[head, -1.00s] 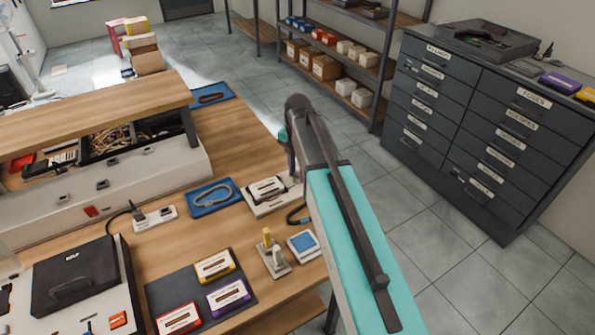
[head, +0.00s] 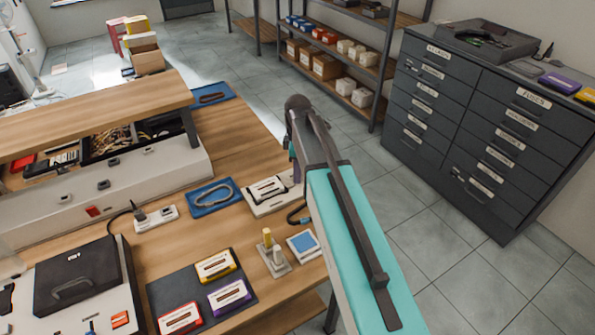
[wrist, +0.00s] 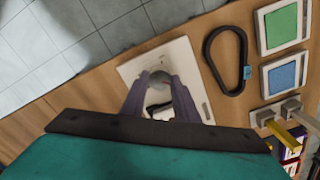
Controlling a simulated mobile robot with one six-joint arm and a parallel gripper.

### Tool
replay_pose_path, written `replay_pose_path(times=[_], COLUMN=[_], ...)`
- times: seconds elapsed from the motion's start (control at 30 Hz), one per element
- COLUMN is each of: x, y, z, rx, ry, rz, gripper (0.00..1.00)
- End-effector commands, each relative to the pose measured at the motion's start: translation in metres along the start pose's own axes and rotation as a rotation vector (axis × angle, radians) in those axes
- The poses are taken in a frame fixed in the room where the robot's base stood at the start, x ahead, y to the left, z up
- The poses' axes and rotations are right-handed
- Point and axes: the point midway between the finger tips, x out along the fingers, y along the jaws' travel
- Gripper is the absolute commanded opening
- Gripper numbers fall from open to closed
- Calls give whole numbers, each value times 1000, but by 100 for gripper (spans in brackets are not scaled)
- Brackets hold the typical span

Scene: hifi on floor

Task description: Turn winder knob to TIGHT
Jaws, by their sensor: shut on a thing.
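The winder (head: 262,198) is a pale flat unit with a cassette on it, near the right edge of the wooden bench, partly behind my arm. In the wrist view its white plate (wrist: 132,68) lies under my gripper (wrist: 159,84). The two grey-purple fingers are shut on a rounded greyish knob (wrist: 158,76) at the plate. The fingers hide most of the knob, and I cannot read its setting or any TIGHT mark.
A black cable loop (wrist: 226,60) lies beside the winder, next to green (wrist: 281,27) and blue (wrist: 284,74) square pads. A blue tray (head: 211,194) with a coiled cord and a dark mat (head: 204,292) with several cassettes share the bench. Drawer cabinets (head: 470,140) stand right.

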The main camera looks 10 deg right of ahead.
Motion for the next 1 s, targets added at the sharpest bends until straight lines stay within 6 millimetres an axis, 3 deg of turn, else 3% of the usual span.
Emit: replay_pose_path(times=[0.4,0.97,1.0], x=[-1,-1,-1], y=[1,1,1], z=[0,0,0], rx=[243,282,282], ry=[0,-1,-1], rz=[2,2,2], gripper=[5,5,33])
